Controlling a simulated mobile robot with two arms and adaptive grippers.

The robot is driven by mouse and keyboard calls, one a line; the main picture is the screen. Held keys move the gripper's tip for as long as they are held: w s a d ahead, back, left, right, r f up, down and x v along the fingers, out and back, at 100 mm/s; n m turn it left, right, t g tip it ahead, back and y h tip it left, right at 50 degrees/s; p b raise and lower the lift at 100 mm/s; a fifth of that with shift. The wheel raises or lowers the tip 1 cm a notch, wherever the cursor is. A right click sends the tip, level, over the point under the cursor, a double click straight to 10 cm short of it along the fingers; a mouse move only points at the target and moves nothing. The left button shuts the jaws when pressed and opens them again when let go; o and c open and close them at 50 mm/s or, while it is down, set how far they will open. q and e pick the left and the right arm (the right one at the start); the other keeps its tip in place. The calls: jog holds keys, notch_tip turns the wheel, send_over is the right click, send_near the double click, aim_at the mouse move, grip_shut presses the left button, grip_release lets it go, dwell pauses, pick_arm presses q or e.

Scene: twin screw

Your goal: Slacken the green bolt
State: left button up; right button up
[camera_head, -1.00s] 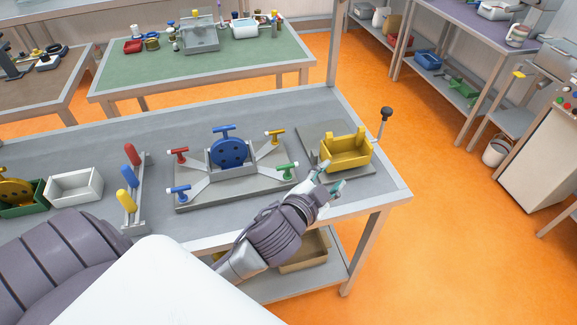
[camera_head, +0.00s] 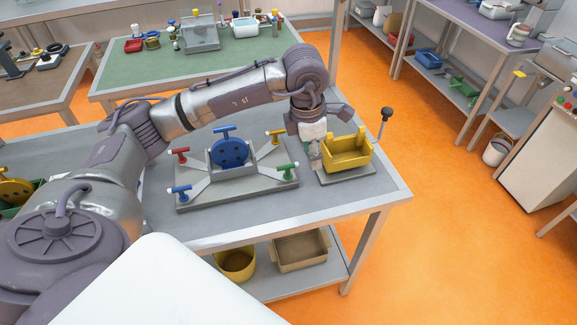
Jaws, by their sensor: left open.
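The green bolt (camera_head: 286,171) is a T-handled bolt at the front right corner of the grey fixture (camera_head: 240,195) on the workbench. A blue disc (camera_head: 230,153) stands upright at the fixture's middle, with a blue bolt (camera_head: 180,191), a red bolt (camera_head: 180,155) and a yellow bolt (camera_head: 275,137) around it. My left gripper (camera_head: 315,160) points down to the right of the green bolt, beside the yellow box. It is open and apart from the green bolt; its fingertips show small and partly unclear. My right gripper is not in view.
A yellow box (camera_head: 348,158) sits on a grey plate just right of my left gripper. A black-knobbed lever (camera_head: 384,122) rises behind it. The bench's front strip (camera_head: 270,222) is clear. Bins (camera_head: 300,249) lie on the shelf below.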

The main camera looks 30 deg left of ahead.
pick_arm(q)
jog(key=r+y, duration=0.2)
send_over(289, 166)
jog(key=s+d, duration=0.2)
jog(key=shift+n, duration=0.3)
jog(key=f+p, duration=0.1)
jog(key=f, duration=0.3)
jog(key=w+a+f+p, duration=0.1)
jog(key=f, duration=0.4)
jog(key=w+a+f+p, duration=0.1)
jog(key=f+p, duration=0.1)
jog(key=f, duration=0.2)
jog(key=shift+a+f, duration=0.1)
jog(key=shift+f, duration=0.2)
grip_shut()
